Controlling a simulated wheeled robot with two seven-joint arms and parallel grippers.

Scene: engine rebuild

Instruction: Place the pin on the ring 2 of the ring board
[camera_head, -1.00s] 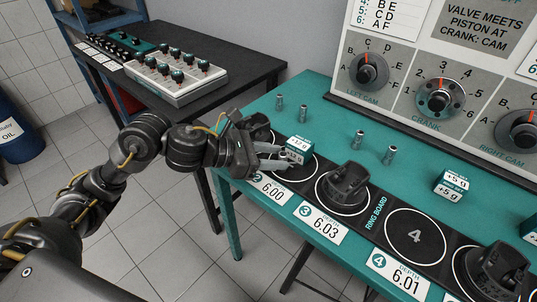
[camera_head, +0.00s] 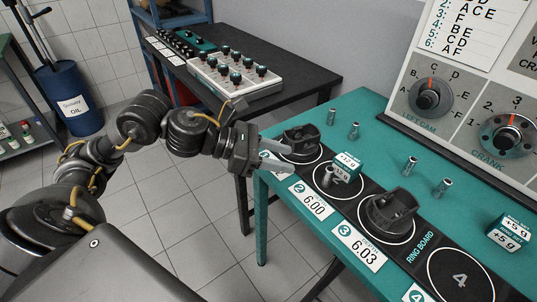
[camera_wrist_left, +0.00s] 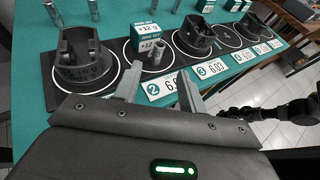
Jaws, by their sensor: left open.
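The ring board (camera_head: 345,207) lies along the front of the teal table. On its ring 2 (camera_head: 322,188), a small grey metal pin (camera_head: 328,176) stands beside a teal-and-white +12 g box (camera_head: 347,164). In the left wrist view the pin (camera_wrist_left: 157,54) sits within the ring circle, in front of the box (camera_wrist_left: 147,36); it looks slightly tilted. My left gripper (camera_head: 286,158) is open and empty, just left of ring 2. In the left wrist view its fingertips (camera_wrist_left: 161,76) are spread apart, short of the pin. My right gripper is not visible.
Dark pistons stand on ring 1 (camera_head: 301,139) and ring 3 (camera_head: 389,214); ring 4 (camera_head: 461,279) is empty. Several other metal pins (camera_head: 410,166) stand behind the board. A +5 g box (camera_head: 510,236) is at right. Number cards (camera_head: 310,198) line the front edge.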

